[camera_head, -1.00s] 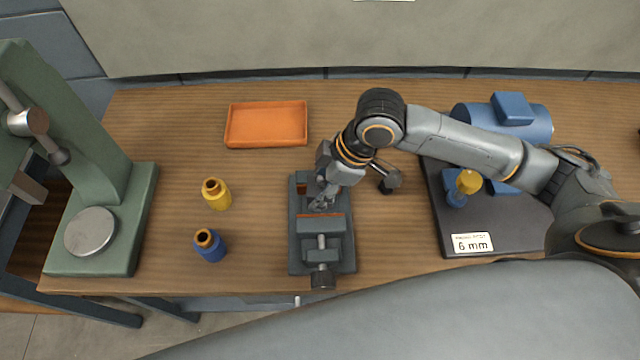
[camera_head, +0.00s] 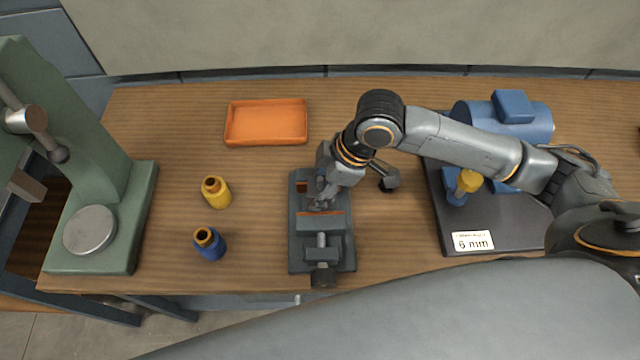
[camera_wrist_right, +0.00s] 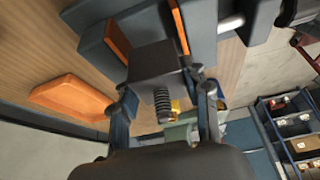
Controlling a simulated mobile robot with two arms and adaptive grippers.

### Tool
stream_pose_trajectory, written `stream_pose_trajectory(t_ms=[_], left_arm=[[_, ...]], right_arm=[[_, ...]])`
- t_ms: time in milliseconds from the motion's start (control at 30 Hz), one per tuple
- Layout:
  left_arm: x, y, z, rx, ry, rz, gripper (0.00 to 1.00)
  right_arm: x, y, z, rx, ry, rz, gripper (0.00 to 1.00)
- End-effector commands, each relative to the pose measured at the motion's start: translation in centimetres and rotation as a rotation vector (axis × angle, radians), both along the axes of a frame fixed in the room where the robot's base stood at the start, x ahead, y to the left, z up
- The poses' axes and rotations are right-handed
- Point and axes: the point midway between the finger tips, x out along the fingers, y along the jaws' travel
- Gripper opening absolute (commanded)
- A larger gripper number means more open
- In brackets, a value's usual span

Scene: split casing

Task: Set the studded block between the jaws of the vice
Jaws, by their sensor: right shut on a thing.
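The vice (camera_head: 309,265) stands on the bench in the middle of the head view, with orange-faced jaws; its jaws (camera_wrist_right: 117,42) also show in the right wrist view, apart from each other. My right gripper (camera_head: 321,203) is over the vice, pointing down at the gap. In the right wrist view my right gripper (camera_wrist_right: 165,100) is shut on the dark grey studded block (camera_wrist_right: 153,62), with its threaded stud toward the camera. The block lies in line with the gap between the jaws. I cannot tell whether it touches them or how deep it sits. My left gripper is not in view.
An orange tray (camera_head: 266,142) lies behind, to the left. A green press (camera_head: 140,215) is at far left. A dark plate (camera_head: 450,225) with a blue motor (camera_head: 505,122) is at right.

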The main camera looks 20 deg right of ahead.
Motion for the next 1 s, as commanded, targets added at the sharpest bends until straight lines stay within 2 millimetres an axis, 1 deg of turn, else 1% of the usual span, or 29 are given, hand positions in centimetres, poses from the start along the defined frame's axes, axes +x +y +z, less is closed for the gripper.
stream_pose_trajectory(t_ms=[533,567,600,667,700,1000], left_arm=[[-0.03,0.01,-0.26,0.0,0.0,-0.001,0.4],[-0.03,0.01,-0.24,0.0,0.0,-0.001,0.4],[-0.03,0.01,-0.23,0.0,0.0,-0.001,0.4],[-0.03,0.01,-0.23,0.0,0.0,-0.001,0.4],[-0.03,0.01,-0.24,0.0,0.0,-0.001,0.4],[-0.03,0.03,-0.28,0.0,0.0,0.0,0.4]], right_arm=[[0.07,0.09,-0.55,0.004,-0.004,0.001,0.0],[0.08,0.09,-0.51,0.004,-0.004,0.001,0.51],[0.08,0.09,-0.51,0.004,-0.004,0.001,0.59],[0.07,0.07,-0.54,0.003,-0.004,0.001,0.71],[0.06,0.07,-0.55,0.002,-0.003,0.001,0.73],[-0.08,-0.04,-0.83,-0.002,0.003,0.0,0.73]])
